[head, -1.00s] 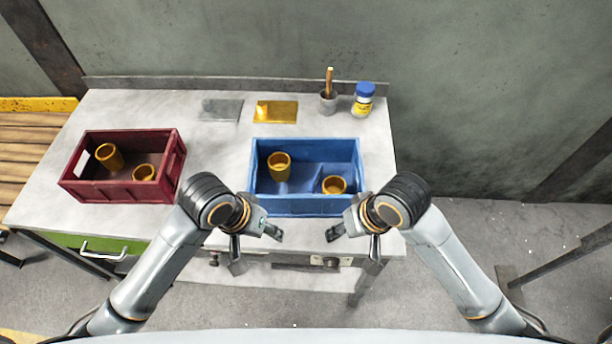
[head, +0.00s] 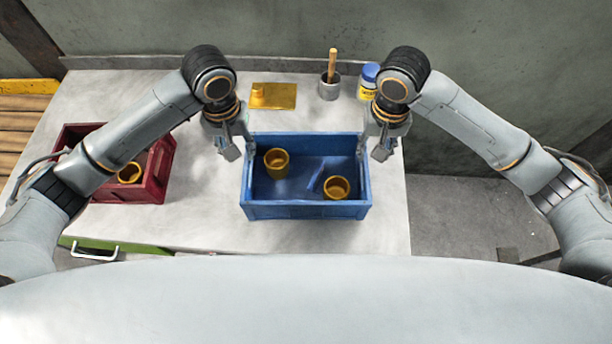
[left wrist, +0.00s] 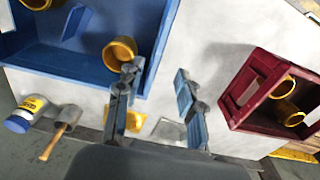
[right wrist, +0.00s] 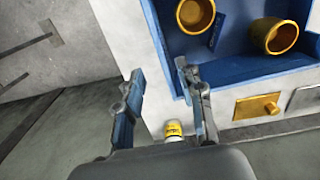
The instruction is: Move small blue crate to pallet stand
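The small blue crate (head: 306,209) stands on the light worktable and holds two yellow cups (head: 276,162) (head: 337,188) and a blue divider. My left gripper (head: 237,150) is open at the crate's left end wall. Its fingers (left wrist: 156,85) are apart in the left wrist view, one overlapping the crate's edge. My right gripper (head: 374,148) is open at the right end wall. Its fingers (right wrist: 158,85) are apart in the right wrist view, one overlapping the crate's corner. I cannot tell whether either touches the wall. The slatted wooden pallet stand (head: 25,122) is at the far left.
A dark red crate (head: 130,190) with yellow cups stands left on the worktable (head: 215,220), partly hidden by my left arm. Behind the blue crate are a gold plate (head: 285,97), a grey cup with a wooden handle (head: 329,90) and a blue-lidded jar (head: 367,90).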

